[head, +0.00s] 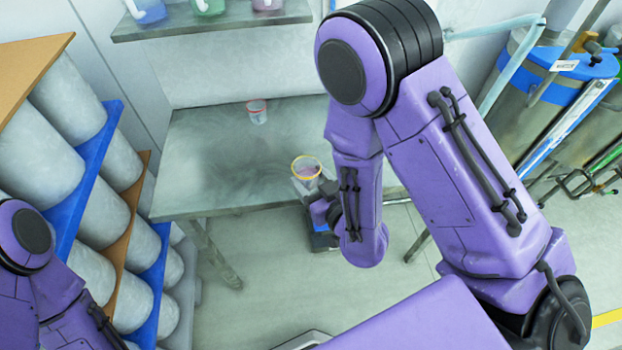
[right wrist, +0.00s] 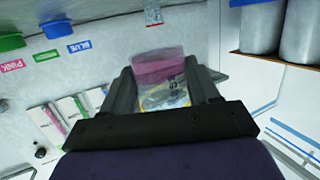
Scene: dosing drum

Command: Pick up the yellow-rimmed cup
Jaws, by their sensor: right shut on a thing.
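The yellow-rimmed cup (head: 305,172) is clear, with something pink inside, and shows near the front edge of the metal table in the head view. My right gripper (head: 311,184) is shut on it. In the right wrist view the cup (right wrist: 163,78) sits between the two fingers of my right gripper (right wrist: 165,85), its pink part at the top of the picture and yellow near the bottom. I cannot tell whether the cup touches the table. My left arm shows at the lower left of the head view, but its gripper is out of view.
A second cup with a reddish rim (head: 257,111) stands farther back on the metal table (head: 200,160). A wall shelf (head: 215,24) holds several coloured containers. A rack of grey drums (head: 80,95) stands left; a blue-banded metal drum (head: 545,100) stands right. The table's left part is clear.

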